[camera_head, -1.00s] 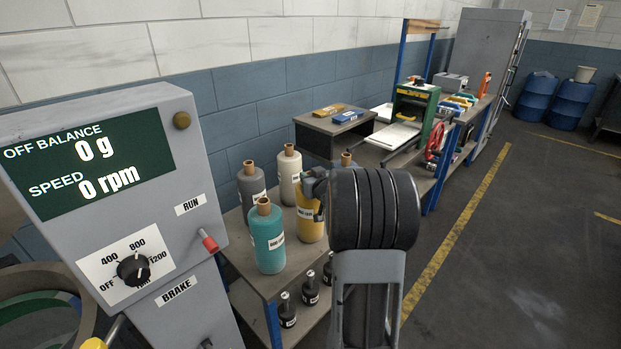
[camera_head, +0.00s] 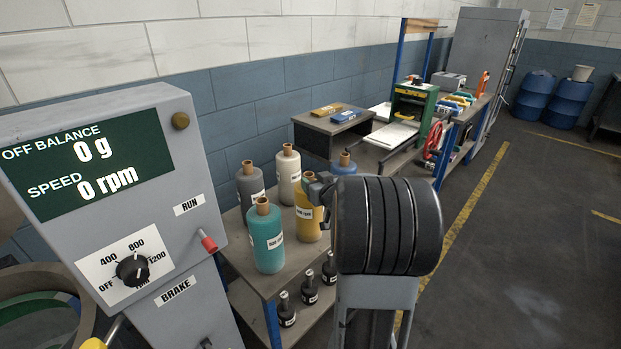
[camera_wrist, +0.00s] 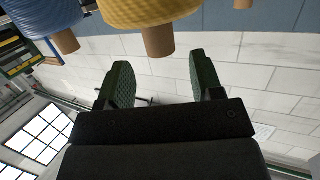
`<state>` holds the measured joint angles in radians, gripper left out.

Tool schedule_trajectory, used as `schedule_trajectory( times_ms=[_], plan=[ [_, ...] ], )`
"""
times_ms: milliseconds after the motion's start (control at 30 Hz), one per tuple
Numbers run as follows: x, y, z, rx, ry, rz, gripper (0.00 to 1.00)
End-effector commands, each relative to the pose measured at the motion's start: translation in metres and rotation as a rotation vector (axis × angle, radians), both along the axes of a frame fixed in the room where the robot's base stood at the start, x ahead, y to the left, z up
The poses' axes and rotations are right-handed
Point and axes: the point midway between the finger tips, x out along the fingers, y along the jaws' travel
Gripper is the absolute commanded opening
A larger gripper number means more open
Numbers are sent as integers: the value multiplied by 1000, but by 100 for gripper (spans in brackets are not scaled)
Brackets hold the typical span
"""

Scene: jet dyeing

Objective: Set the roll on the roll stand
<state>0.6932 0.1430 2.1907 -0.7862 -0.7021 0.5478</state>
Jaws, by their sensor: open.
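Several yarn rolls with brown cores stand upright on the bench: teal (camera_head: 267,240), grey (camera_head: 250,186), cream (camera_head: 288,177), yellow (camera_head: 308,212) and blue (camera_head: 345,163). The frames do not show which roll is meant, and I cannot make out a roll stand. My gripper (camera_wrist: 160,60) is open and empty. In the wrist view, the yellow roll (camera_wrist: 150,14) is just beyond the fingertips, its core pointing between them. The blue roll (camera_wrist: 40,15) is at the upper left there. In the head view my arm hides the fingers and part of the blue roll.
A grey control panel (camera_head: 185,260) stands close on the left. Small dark bottles (camera_head: 309,290) stand on the bench's lower shelf. A dark box (camera_head: 330,135) with yellow and blue blocks and a green device (camera_head: 410,108) are farther back. The floor (camera_head: 530,240) at right is clear.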

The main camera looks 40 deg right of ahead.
Motion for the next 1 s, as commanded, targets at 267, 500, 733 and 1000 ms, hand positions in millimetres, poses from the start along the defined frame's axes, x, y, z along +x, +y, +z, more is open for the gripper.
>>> schedule_trajectory(
  times_ms=[267,500,733,1000],
  plan=[
    [-47,9,10,-1,0,-3,60],
    [-64,14,13,0,1,0,60],
    [-60,32,13,-29,97,-64,60],
    [-85,119,-9,2,507,-135,60]
  ],
)
